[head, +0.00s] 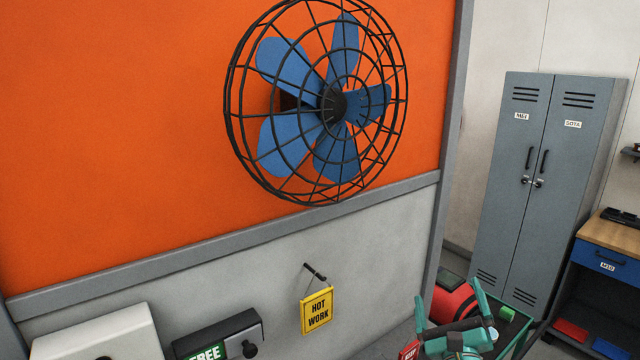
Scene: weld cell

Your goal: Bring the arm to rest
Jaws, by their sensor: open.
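A caged blue fan (333,105) hangs on the orange wall panel (120,110). Below are a yellow HOT WORK sign (317,311), a black box with a green FREE label (217,338) and a white box (97,333).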

